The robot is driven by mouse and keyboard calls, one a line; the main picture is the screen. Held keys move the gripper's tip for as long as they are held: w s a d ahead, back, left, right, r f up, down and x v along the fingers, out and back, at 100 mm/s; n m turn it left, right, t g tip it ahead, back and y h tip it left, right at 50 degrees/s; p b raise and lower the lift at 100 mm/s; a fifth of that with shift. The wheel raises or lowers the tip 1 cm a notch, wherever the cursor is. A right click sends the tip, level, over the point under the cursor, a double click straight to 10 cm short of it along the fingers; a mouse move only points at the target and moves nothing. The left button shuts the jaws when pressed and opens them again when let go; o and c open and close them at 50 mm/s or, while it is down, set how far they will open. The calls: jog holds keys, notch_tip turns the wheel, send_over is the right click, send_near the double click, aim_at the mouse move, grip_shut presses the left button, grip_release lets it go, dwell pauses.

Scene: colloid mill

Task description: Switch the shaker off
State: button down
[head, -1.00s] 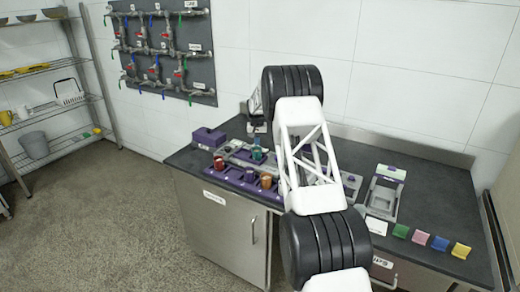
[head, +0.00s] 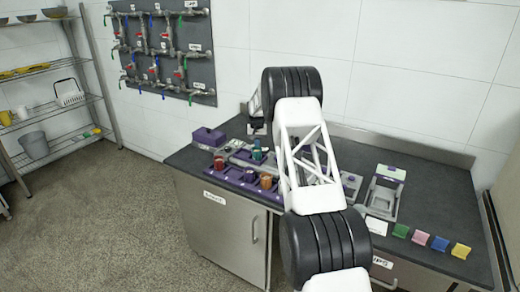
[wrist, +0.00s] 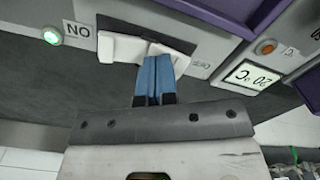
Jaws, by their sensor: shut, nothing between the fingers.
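In the wrist view a white switch (wrist: 120,48) sits on the front of a grey and purple unit. An upside-down "ON" label (wrist: 78,30) is to its left and a small, hardly readable label (wrist: 203,66) to its right. A green lamp (wrist: 51,36) beside "ON" is lit. My gripper (wrist: 160,57) has its blue fingers shut together, with nothing between them. The tips are at the switch's right part; whether they touch it I cannot tell. In the head view my arm hides most of the unit (head: 237,174) and the switch.
An orange lamp (wrist: 265,47) and a display (wrist: 250,75) lie right of the switch. Capped jars, including an orange one (head: 266,181), stand close by on the bench. A grey device (head: 384,192) and several coloured blocks (head: 440,243) are to the right.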

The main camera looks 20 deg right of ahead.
jog(key=shift+f, duration=0.2)
jog(key=shift+r, duration=3.5)
